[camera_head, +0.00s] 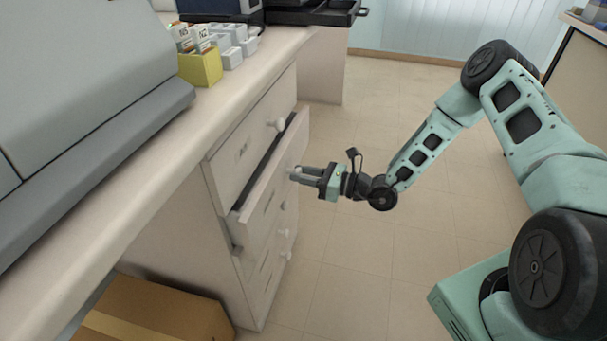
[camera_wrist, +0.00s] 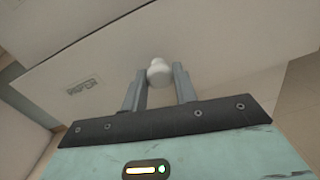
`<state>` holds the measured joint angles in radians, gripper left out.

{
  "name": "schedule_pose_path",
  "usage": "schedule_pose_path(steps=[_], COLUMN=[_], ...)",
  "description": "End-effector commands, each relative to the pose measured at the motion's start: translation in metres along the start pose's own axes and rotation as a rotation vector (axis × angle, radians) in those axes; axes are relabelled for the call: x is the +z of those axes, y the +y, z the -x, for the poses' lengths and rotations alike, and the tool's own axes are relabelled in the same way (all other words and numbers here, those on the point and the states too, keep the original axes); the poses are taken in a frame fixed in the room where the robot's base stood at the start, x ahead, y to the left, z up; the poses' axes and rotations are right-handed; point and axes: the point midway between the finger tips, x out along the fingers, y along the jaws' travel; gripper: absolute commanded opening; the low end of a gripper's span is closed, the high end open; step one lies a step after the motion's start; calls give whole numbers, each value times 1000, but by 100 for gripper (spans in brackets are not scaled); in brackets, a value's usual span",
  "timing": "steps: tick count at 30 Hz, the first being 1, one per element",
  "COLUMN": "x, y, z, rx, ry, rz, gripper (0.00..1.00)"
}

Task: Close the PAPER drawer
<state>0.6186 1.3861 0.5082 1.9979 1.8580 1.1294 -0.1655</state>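The PAPER drawer (camera_head: 266,182) is the second one down in the white cabinet and stands partly pulled out, with a dark gap above its front. In the wrist view its front (camera_wrist: 230,75) fills much of the picture, with the PAPER label (camera_wrist: 82,87) left of a round white knob (camera_wrist: 158,72). My gripper (camera_head: 292,174) is at the drawer front; in the wrist view its two fingers (camera_wrist: 158,88) stand apart on either side of the knob. I cannot tell whether the fingers touch the knob.
A closed drawer with a knob (camera_head: 279,124) is above, and more closed drawers with knobs (camera_head: 285,234) are below. The counter (camera_head: 150,150) overhangs the cabinet. A cardboard box (camera_head: 155,312) is on the floor at lower left. The tiled floor (camera_head: 350,265) right of the cabinet is clear.

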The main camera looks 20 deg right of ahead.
Motion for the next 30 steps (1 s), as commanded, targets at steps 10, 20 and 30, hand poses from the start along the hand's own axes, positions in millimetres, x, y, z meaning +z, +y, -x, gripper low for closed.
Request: schedule_pose_path(steps=[10, 20, 30], x=[1, 0, 0], y=[0, 1, 1], z=[-21, -46, -46], rx=[0, -3, -2], ry=[-2, -1, -1], rz=[2, 1, 1], gripper=[0, 0, 50])
